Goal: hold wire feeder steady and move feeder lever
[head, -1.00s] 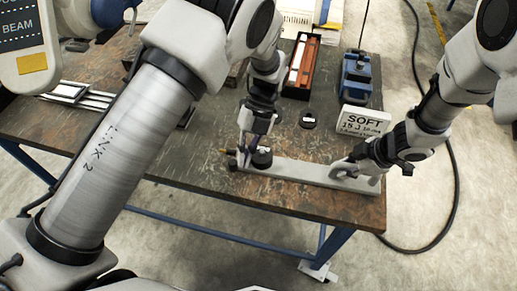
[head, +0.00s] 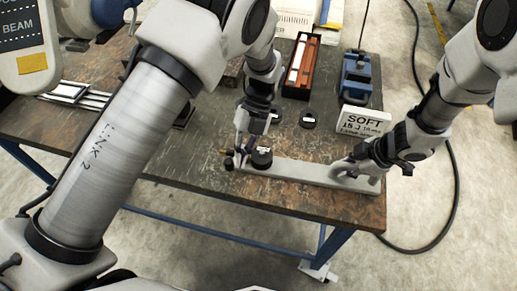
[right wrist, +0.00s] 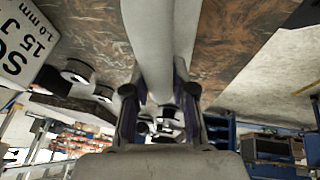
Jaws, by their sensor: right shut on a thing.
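The wire feeder appears to be the long pale grey bar (head: 305,172) lying along the table's front right edge. Its left end carries a round black knob (head: 261,158) and a smaller dark knob (head: 229,164). My right gripper (head: 352,165) is shut on the bar near its right end. The right wrist view shows the bar (right wrist: 155,45) running between the two fingers of my right gripper (right wrist: 159,105). My left gripper (head: 240,149) points down at the bar's left end, beside the black knob. Its fingertips are too small to tell whether they are open, and I cannot make out the lever.
Small black spools (head: 308,122) lie behind the bar. The worn table (head: 200,155) is clear left of the bar.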

